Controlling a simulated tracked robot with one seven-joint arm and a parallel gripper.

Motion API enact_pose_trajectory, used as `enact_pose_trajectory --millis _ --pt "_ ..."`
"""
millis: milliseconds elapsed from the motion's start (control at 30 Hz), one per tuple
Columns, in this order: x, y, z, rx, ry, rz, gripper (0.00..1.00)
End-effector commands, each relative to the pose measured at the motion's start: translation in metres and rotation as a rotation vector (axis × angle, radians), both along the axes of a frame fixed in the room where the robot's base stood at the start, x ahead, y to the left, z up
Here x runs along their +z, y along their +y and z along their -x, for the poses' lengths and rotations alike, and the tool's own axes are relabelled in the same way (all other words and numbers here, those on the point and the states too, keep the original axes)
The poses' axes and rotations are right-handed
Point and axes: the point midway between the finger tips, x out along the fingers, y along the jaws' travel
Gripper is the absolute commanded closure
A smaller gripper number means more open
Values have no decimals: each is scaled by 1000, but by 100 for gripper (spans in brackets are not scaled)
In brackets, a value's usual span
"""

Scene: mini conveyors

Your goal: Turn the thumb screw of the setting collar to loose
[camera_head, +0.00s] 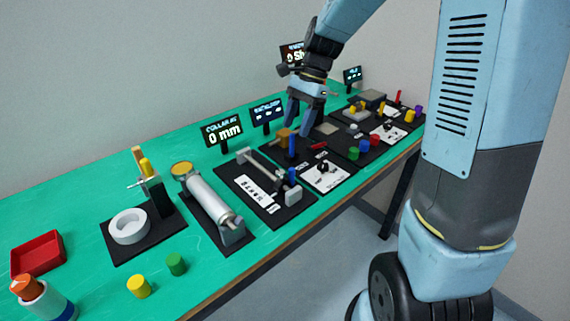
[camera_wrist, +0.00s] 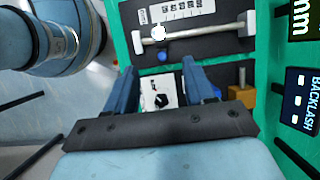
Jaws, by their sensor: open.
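The setting collar's station (camera_head: 241,206) is a black plate with a rod (camera_head: 262,170) held between two end blocks and a white scale card. The collar shows as a bright ring (camera_wrist: 159,32) on the rod, close to the near end block. A blue knob, seemingly its thumb screw (camera_wrist: 163,55), sits beside it; it also shows in the head view (camera_head: 291,174). How tight it is I cannot tell. My gripper (camera_head: 299,124) is open and empty, pointing down, above and to the right of this station. Its two fingers (camera_wrist: 160,76) stand apart, short of the knob in the wrist view.
A display (camera_head: 222,132) reads "COLLAR AT 0 mm". Another display (camera_head: 266,111) reads backlash, by a plate with a white card (camera_head: 326,178) and a tall blue peg (camera_head: 292,145). A silver cylinder (camera_head: 209,200) stands left of the collar station. Loose cylinders and a red tray (camera_head: 37,254) lie farther left.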

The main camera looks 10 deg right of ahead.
Motion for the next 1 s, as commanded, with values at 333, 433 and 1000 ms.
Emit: enact_pose_trajectory --millis 333,433,1000 --pt "-54 19 14 4 3 1 46" --pt "-71 25 18 4 3 1 46" --pt "-116 41 28 4 -2 1 46"
